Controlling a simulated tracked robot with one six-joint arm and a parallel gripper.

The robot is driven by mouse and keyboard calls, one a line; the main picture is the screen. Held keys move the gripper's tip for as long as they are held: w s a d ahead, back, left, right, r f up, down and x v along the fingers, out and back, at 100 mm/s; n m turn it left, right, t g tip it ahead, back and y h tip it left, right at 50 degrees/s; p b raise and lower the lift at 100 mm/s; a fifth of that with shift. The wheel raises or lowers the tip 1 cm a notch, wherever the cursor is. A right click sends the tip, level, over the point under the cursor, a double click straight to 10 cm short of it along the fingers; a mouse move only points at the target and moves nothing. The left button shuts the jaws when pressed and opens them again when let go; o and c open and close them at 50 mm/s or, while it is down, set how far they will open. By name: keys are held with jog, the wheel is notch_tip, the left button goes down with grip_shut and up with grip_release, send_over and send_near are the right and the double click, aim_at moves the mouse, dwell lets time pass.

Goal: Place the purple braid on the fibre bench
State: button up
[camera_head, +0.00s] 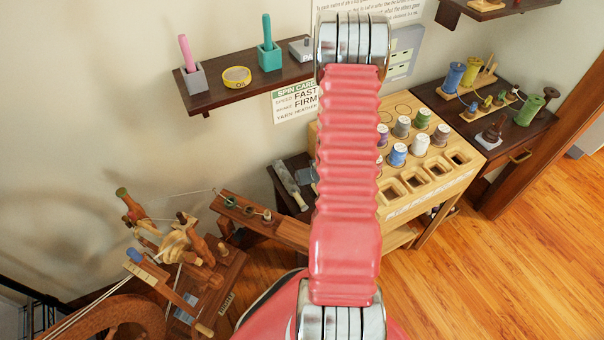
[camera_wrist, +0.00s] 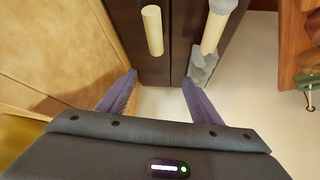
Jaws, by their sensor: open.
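My gripper (camera_wrist: 158,80) shows in the wrist view, with its two purple-grey fingers apart and nothing between them. In the head view my red arm hides it. I cannot clearly make out a purple braid in either view. A purple-topped spool (camera_head: 383,130) stands at the left of the light wooden bench (camera_head: 395,209), partly hidden by my arm; I cannot tell whether this bench is the fibre bench. In the wrist view a cream cylinder (camera_wrist: 152,30) lies on a dark wooden surface (camera_wrist: 130,15) beyond the fingertips. A second pale roll (camera_wrist: 215,28) lies to its right.
The light bench carries several spools (camera_head: 397,155) and empty square holes. A spinning wheel (camera_head: 180,250) stands at left. A dark wall shelf (camera_head: 240,92) holds a yellow tin (camera_head: 236,77). Another dark table (camera_head: 500,125) stands at right. Open floor (camera_head: 500,270) lies at lower right.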

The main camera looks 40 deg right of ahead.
jog(key=shift+x, duration=2.35)
jog(key=shift+s, duration=0.1)
jog(key=shift+c, duration=0.3)
jog(key=c, duration=1.3)
notch_tip(320, 180, up, 10)
jog(key=shift+f, duration=0.15)
